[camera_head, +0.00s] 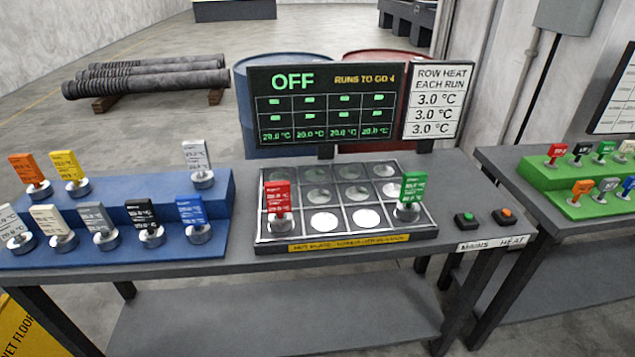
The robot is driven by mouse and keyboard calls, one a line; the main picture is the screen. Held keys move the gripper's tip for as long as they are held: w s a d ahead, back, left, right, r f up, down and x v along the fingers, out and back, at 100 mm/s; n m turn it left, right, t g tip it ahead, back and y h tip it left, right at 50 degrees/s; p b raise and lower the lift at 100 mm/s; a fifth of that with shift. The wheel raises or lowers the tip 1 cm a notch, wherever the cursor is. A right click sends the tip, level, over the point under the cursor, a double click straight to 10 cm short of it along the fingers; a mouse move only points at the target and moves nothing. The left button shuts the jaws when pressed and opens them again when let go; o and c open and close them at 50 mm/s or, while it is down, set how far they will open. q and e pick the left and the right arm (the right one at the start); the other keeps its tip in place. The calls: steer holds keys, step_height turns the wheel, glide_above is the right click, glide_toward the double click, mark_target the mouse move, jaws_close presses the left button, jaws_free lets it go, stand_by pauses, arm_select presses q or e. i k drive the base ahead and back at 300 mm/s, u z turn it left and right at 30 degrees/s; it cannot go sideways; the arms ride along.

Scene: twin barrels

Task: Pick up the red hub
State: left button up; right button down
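A red hub (279,204), a red tag upright on a round metal base, stands in the front-left cell of the hot plate (262,243). Its tag text is too small to read. A green hub (411,193) stands in the front-right cell of the same plate. Another small red-tagged piece (557,152) stands at the back left of the green stepped stand on the right table. Neither of my grippers shows in this view.
A blue stepped stand (120,211) on the left holds several tagged hubs. A display (319,104) reading OFF rises behind the plate, beside a row heat sign (437,100). Green (465,217) and orange (503,214) buttons sit right of the plate. A gap separates the tables.

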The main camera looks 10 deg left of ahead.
mark_target(278, 193)
steer(key=k, duration=1.15)
steer(key=z, duration=1.05)
steer(key=i, duration=0.95)
steer(key=u, duration=0.5)
steer(key=i, duration=0.55)
steer(key=u, duration=0.55)
